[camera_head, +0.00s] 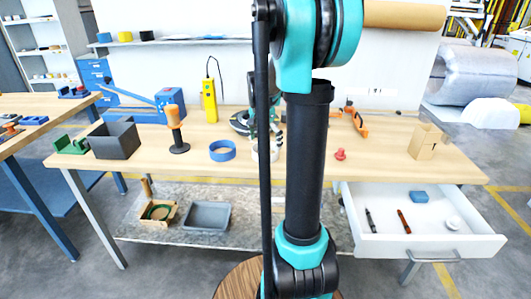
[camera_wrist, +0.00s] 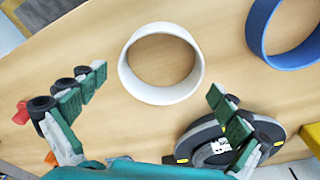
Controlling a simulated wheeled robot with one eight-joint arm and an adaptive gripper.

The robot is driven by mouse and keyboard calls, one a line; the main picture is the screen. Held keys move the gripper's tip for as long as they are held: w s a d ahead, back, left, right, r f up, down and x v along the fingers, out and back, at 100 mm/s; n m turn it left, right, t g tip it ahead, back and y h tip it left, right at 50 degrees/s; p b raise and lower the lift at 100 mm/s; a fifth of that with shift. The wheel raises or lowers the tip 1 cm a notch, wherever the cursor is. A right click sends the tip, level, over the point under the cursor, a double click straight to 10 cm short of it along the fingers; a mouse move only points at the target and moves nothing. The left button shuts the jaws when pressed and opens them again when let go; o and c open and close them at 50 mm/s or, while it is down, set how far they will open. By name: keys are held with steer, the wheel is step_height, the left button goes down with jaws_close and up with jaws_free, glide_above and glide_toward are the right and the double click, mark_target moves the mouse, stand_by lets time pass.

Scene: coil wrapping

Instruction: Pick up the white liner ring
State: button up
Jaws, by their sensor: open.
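The white liner ring (camera_wrist: 127,76) lies on the wooden bench top in the wrist view, upper middle, with bare wood showing through its hole. My gripper (camera_wrist: 157,84) is open and empty, with green-padded fingers. One fingertip is at the lower left of the ring and the other at its lower right; both look apart from it. In the head view my arm hides most of the gripper and ring area behind it.
A blue ring (camera_wrist: 255,30) lies beside the white ring. A dark round device (camera_wrist: 222,152) sits under one finger. A red knob (camera_wrist: 20,113) is at the wrist view's left edge. In the head view, a wooden block (camera_head: 424,142) stands right, above an open drawer (camera_head: 432,243).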

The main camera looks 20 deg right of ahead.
mark_target(266, 148)
steer(key=shift+w+d+f, duration=0.1)
steer(key=shift+f, duration=0.8)
steer(key=shift+w+d+f, duration=0.1)
steer(key=shift+f, duration=0.75)
steer(key=c, duration=1)
steer(key=shift+o, duration=0.2)
steer(key=shift+r, duration=0.15)
